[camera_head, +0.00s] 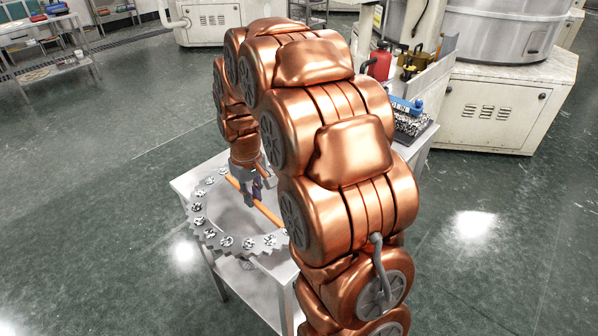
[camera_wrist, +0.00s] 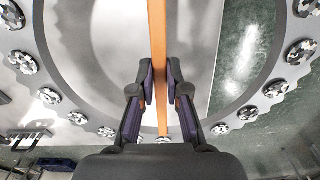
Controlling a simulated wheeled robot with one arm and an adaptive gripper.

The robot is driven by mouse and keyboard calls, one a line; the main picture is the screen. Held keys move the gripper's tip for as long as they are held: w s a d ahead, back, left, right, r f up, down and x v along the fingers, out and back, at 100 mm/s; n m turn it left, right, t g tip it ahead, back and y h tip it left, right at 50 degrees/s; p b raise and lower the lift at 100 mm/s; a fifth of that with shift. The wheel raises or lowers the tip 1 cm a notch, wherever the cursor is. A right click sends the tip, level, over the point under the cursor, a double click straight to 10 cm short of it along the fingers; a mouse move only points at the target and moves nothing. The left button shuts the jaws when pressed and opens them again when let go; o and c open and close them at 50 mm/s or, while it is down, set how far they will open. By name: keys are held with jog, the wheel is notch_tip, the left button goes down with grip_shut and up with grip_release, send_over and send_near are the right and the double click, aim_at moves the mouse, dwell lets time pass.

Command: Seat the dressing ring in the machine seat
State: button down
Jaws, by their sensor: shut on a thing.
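The dressing ring (camera_head: 237,246) is a large flat grey ring with a toothed outer edge and several black-and-white pads around it. An orange bar (camera_head: 266,213) crosses its opening. My gripper (camera_head: 255,196) points down over the ring's middle. In the wrist view, my gripper (camera_wrist: 160,88) is shut on the orange bar (camera_wrist: 157,40), one finger on each side. The ring (camera_wrist: 62,106) curves around the gripper there. It lies over a steel table and overhangs its left side. I cannot tell whether it touches the tabletop. My arm hides its right part. I cannot make out the machine seat.
The steel table (camera_head: 262,283) stands on open green floor. A second bench with a red can (camera_head: 379,62) and a blue item (camera_head: 405,106) is behind my arm. A large cream machine (camera_head: 490,110) stands at the back right. The floor at left is clear.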

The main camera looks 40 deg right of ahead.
jog(key=shift+n, duration=0.5)
jog(key=s+d+b, duration=0.1)
jog(key=s+d, duration=0.1)
jog(key=s, duration=0.1)
jog(key=s+d+b, duration=0.1)
jog(key=s+d, duration=0.1)
jog(key=s, duration=0.2)
jog(key=s+d+f+b, duration=0.1)
jog(key=s+d+b, duration=0.1)
jog(key=s, duration=0.1)
jog(key=shift+s, duration=0.35)
jog(key=shift+w+d+f+p, duration=0.25)
jog(key=shift+w+d+p, duration=0.2)
jog(key=shift+w+d, duration=1.4)
jog(key=shift+w+d+f+p, duration=0.3)
jog(key=shift+w+d, duration=0.9)
jog(key=shift+w, duration=1.25)
jog(key=shift+w+d+f+p, duration=0.15)
jog(key=shift+w+d+p, duration=0.4)
jog(key=shift+w+d, duration=1.3)
jog(key=shift+w+a+f+p, duration=0.15)
jog(key=shift+w+f+p, duration=0.05)
jog(key=shift+f, duration=0.7)
jog(key=shift+w+a+f+p, duration=0.15)
jog(key=shift+f+p, duration=0.05)
jog(key=shift+f, duration=0.65)
jog(key=shift+f, duration=0.15)
jog(key=c, duration=1.2)
grip_release()
